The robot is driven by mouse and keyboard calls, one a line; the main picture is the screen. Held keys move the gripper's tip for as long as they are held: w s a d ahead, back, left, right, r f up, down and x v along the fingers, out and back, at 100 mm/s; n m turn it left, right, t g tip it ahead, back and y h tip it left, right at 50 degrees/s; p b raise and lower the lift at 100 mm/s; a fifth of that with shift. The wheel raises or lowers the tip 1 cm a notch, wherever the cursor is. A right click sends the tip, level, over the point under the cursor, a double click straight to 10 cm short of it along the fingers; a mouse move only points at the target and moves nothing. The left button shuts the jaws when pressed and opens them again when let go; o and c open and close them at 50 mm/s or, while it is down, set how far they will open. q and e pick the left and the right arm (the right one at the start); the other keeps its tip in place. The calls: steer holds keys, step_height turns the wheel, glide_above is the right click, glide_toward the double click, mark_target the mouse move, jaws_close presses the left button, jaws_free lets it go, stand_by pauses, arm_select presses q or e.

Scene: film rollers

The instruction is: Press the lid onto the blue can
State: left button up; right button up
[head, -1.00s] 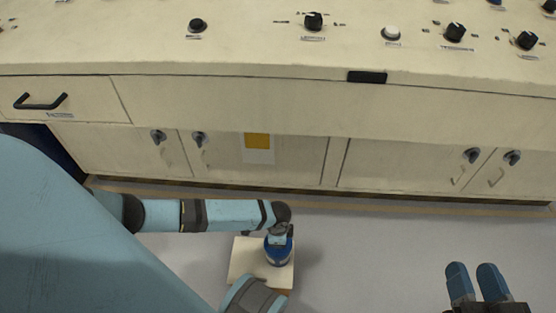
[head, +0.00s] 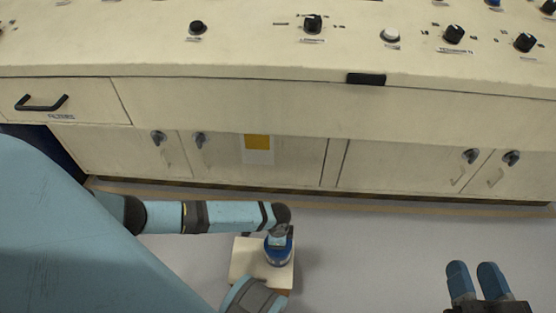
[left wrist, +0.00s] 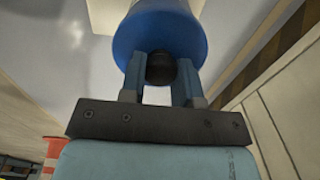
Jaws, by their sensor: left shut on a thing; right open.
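The blue can (head: 277,258) stands on a small cream-topped stand (head: 244,262), low in the middle of the head view. My left gripper (head: 281,238) is directly over it, partly hidden by its own wrist. In the left wrist view my left gripper (left wrist: 161,78) is shut on the black knob (left wrist: 161,66) of the blue lid (left wrist: 160,35). The lid is in line with the can; I cannot tell whether it is fully seated. My right gripper (head: 474,270) is open and empty at the lower right, apart from the can.
A long cream cabinet console (head: 300,105) with knobs and a drawer handle spans the back. Its lower doors carry latches and a yellow-and-white label (head: 257,148). Grey floor (head: 370,255) is free between the stand and my right gripper. A red-and-white object (left wrist: 54,150) shows in the left wrist view.

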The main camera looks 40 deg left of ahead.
stand_by(0.6)
arm_select(q)
steer(key=shift+p, duration=0.35)
steer(key=o, duration=1.5)
steer(key=shift+c, duration=0.2)
